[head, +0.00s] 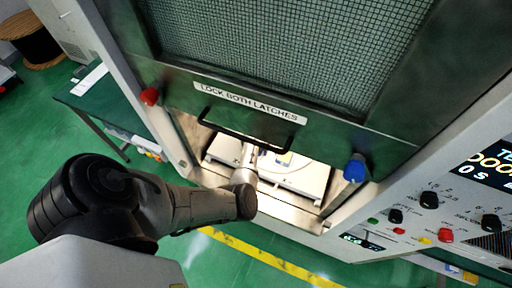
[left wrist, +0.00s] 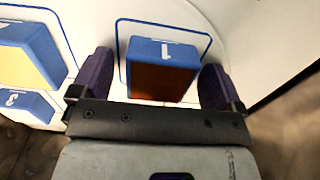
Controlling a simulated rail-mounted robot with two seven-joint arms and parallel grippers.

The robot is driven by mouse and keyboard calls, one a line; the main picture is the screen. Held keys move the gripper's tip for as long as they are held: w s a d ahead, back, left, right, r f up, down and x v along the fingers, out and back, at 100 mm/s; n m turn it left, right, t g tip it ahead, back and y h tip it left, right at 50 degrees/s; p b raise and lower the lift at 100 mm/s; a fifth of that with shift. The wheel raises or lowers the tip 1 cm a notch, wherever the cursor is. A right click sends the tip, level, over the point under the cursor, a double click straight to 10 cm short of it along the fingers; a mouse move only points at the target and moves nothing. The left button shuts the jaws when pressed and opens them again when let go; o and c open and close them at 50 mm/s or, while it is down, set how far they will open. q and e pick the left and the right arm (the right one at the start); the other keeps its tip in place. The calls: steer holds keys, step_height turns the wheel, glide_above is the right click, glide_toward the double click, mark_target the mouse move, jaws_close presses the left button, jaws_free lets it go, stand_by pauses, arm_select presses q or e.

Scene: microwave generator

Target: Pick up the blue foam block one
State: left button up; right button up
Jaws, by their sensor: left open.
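The blue foam block one (left wrist: 163,52) has a white numeral 1 on its blue top and a dark orange-brown front face. It sits inside a blue outlined square on a white surface. My left gripper (left wrist: 155,78) is open, with one purple finger on each side of the block. Small gaps seem to show between fingers and block; contact is not clear. In the head view my left arm reaches under the raised door into the lit chamber, where its gripper (head: 250,160) is small and block one cannot be made out. My right gripper is not in view.
In the left wrist view, a blue block with a yellow face (left wrist: 28,55) and another numbered blue block (left wrist: 25,105) stand to the left. The mesh door (head: 280,60) with its black handle (head: 250,128) hangs above my arm. Chamber side walls flank the opening.

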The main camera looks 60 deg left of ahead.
arm_select(q)
steer(key=c, duration=1)
steer(key=shift+r, duration=0.15)
steer(key=shift+w+d+r, duration=0.1)
steer(key=shift+w+r, duration=0.05)
steer(key=shift+r, duration=0.05)
step_height(320, 180, up, 7)
steer(key=shift+f, duration=0.15)
steer(key=w+d+b, duration=0.1)
steer(key=w+d, duration=0.3)
steer(key=d, duration=0.1)
steer(key=w+d+b, duration=0.1)
steer(key=w+d, duration=0.3)
steer(key=d, duration=0.1)
steer(key=w+d+b, duration=0.1)
steer(key=w+d, duration=0.3)
steer(key=d, duration=0.1)
steer(key=shift+d+f, duration=0.2)
steer(key=shift+d, duration=0.15)
